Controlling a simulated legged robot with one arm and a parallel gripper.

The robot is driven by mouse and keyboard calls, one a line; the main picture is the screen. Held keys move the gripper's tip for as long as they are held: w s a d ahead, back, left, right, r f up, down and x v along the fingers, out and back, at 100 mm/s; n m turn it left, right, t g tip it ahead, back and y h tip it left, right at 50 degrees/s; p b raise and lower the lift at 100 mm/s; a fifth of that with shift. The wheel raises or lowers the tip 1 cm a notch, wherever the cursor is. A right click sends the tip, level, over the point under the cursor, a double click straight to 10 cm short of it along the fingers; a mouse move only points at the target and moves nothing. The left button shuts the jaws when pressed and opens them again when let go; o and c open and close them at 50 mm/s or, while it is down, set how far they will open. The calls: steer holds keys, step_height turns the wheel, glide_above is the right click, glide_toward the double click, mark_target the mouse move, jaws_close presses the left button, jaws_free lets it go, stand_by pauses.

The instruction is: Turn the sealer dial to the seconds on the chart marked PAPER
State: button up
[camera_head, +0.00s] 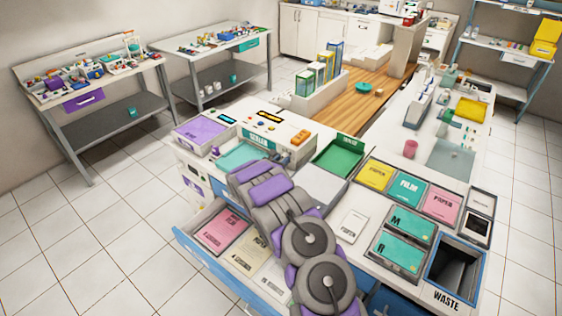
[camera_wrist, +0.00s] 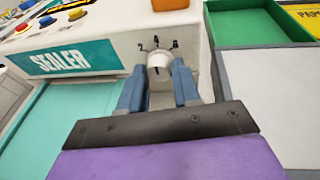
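The white sealer (camera_head: 285,128) stands on the counter, with coloured buttons, a dark display and an orange block on top. Its teal SEALER label (camera_wrist: 68,60) shows at left in the wrist view. The small white round dial (camera_wrist: 160,59) is on the sealer's front face, with dark tick marks above it. My gripper (camera_wrist: 159,72) faces the dial, with one blue-grey finger on each side of it. I cannot tell whether the fingers touch the dial. My arm hides the dial in the head view. No chart with readable seconds shows.
An open drawer (camera_head: 182,236) holding pouches is at the front left. A green tray (camera_head: 338,157), a white card (camera_head: 352,225), labelled pouch trays including a yellow PAPER tray (camera_head: 375,175), and a WASTE opening (camera_head: 455,270) lie to the right.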

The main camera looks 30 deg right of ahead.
steer(key=shift+o, duration=1.4)
steer(key=shift+w+f, duration=0.15)
steer(key=shift+f, duration=0.15)
steer(key=shift+o, duration=0.9)
steer(key=shift+d+r, duration=0.1)
steer(key=shift+r, duration=0.05)
steer(key=p+v, duration=0.2)
steer(key=v, duration=1.5)
steer(key=shift+s, duration=0.25)
steer(key=shift+r, duration=0.1)
